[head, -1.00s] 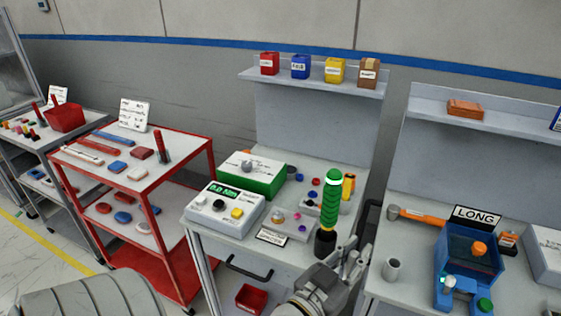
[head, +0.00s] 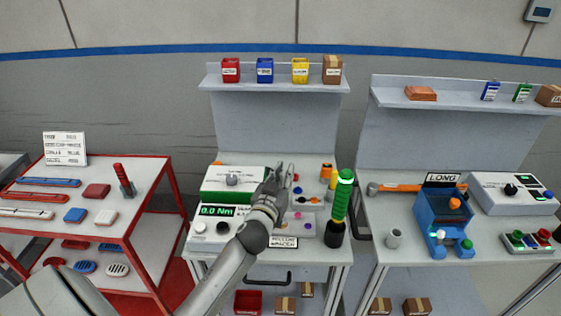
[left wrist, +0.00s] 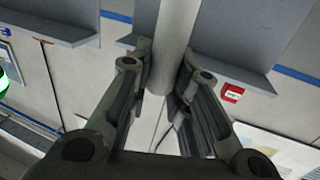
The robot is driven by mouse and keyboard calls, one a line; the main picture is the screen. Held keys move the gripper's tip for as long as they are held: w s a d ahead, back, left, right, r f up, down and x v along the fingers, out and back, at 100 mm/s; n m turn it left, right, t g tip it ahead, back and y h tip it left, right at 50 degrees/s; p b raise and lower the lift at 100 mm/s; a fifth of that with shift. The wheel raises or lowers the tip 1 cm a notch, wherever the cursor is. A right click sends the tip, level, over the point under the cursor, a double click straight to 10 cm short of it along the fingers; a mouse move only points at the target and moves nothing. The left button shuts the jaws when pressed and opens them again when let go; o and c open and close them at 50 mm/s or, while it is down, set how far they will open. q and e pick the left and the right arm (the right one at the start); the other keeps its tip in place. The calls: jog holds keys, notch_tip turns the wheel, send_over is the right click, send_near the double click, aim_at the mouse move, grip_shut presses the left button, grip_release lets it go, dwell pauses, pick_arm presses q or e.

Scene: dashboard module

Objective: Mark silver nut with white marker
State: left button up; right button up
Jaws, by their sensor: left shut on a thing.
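In the head view the rod cannot be made out. Small parts lie on a grey tray (head: 303,228) just right of my forearm. I cannot make out which is the silver nut; my arm hides part of the tray. My right gripper is not in view.
A green-striped tool (head: 341,198) stands upright in a black holder right of the tray. The torque display box (head: 208,226) is left of my forearm. A red cart (head: 147,190) stands left; another bench with a blue fixture (head: 437,218) stands right.

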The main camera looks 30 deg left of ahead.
aim_at(282, 186)
pick_arm(q)
jog(key=shift+w+a+r, duration=0.2)
jog(key=shift+w+a, duration=0.15)
jog(key=shift+s+a+f+b, duration=0.1)
jog(key=shift+a+f+b, duration=0.05)
jog(key=shift+f+b, duration=1.5)
jog(key=shift+f, duration=0.3)
jog(key=shift+f+b, duration=0.65)
jog(key=shift+f, duration=0.1)
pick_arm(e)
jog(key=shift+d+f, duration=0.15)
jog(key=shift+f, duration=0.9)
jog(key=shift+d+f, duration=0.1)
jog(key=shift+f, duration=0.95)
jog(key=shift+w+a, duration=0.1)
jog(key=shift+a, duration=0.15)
pick_arm(q)
jog(key=shift+f, duration=0.35)
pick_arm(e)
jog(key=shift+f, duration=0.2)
